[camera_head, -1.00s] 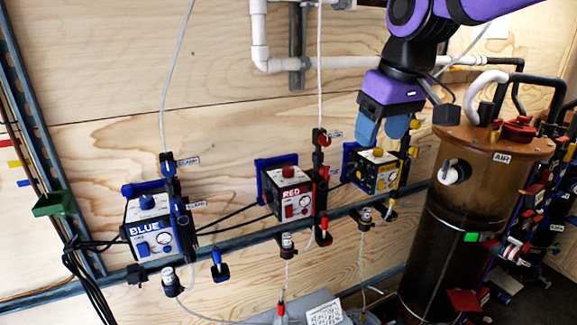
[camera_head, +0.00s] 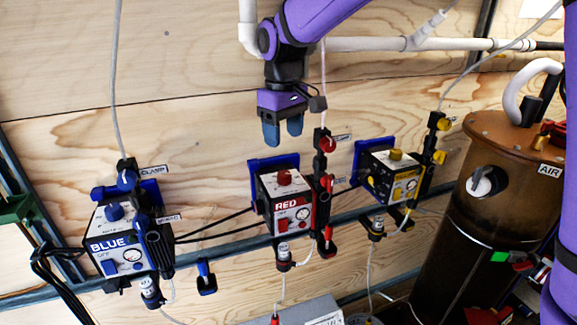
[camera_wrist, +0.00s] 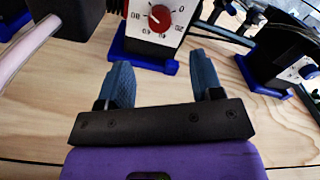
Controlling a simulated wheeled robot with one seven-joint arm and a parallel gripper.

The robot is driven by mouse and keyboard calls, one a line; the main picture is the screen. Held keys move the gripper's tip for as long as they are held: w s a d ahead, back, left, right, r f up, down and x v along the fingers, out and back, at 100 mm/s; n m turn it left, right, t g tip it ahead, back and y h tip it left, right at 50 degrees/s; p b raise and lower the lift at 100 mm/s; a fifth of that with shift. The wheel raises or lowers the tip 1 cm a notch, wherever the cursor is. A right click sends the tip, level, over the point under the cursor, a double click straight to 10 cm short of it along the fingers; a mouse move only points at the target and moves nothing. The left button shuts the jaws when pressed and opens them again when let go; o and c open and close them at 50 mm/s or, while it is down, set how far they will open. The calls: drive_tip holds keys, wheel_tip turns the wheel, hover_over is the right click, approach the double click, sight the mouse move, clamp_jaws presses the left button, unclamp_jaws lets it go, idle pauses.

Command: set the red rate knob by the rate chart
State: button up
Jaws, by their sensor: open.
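The red pump box (camera_head: 285,208), labelled RED, is mounted on the wall rail at the middle of the head view. Its red rate knob (camera_head: 284,177) is on the top face. In the wrist view the knob (camera_wrist: 160,18) sits on a white scale plate, seen upside down; its exact setting is too small to read surely. My gripper (camera_head: 283,138) is open and empty, fingers down, above the knob and apart from it. A white card (camera_head: 327,318) is cut off at the bottom edge; its writing is unreadable, and I cannot tell whether it is the rate chart.
The blue box (camera_head: 128,245) is at left and the yellow box (camera_head: 392,178) at right, each with its own knob. A red valve and clamp (camera_head: 326,165) stand close right of the red box. A brown AIR tank (camera_head: 480,200) is at far right.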

sight(285, 173)
wheel_tip(285, 173, down, 10)
drive_tip(key=shift+r, duration=0.15)
idle(0.4)
drive_tip(key=c, duration=0.9)
